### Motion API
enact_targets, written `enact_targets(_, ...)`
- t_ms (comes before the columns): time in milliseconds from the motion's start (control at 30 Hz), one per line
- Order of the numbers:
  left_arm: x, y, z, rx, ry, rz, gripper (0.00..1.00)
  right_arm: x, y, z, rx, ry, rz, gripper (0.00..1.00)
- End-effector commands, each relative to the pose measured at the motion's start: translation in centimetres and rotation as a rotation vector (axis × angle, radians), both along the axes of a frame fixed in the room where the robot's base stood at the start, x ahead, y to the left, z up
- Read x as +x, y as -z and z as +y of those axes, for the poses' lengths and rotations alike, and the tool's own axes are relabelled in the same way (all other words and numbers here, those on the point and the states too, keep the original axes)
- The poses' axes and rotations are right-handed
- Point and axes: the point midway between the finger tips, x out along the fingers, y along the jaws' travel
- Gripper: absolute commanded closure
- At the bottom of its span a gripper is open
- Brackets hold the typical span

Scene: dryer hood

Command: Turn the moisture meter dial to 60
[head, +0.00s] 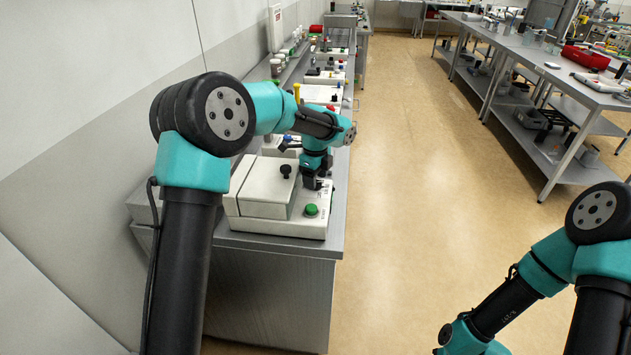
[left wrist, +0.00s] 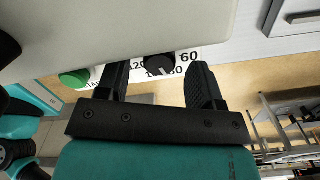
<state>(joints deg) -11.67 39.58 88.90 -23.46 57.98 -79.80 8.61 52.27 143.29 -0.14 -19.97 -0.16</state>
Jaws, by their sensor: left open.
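The moisture meter is a white box (head: 277,227) at the near end of the left bench in the head view. Its black dial (left wrist: 158,66) shows in the left wrist view on a white scale with printed numbers, 60 (left wrist: 189,57) among them. The dial's pointer mark is too small to read. My left gripper (head: 313,182) is at the front of the box, and in the left wrist view (left wrist: 159,87) its open fingers stand either side of the dial, with gaps. In the head view the gripper hides the dial. My right gripper is out of view.
A green button (head: 311,210) is on the box near my left gripper, and it also shows in the left wrist view (left wrist: 75,78). A black knob (head: 286,171) sits on the raised lid. More devices line the bench behind. The floor aisle (head: 410,150) is clear.

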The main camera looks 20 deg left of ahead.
Motion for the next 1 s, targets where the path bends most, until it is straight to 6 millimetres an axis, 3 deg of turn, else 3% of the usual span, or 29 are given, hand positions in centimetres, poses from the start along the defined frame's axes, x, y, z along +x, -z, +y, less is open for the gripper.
enact_targets(133,-0.05,1.32,-0.03,-0.001,0.000,0.001,0.39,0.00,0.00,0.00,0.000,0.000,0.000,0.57)
enact_targets(467,-0.01,1.60,-0.01,-0.001,0.000,-0.001,0.39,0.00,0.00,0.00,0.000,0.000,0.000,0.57)
enact_targets(1000,-0.03,1.58,-0.02,0.000,0.000,0.000,0.88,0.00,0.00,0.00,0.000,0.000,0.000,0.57)
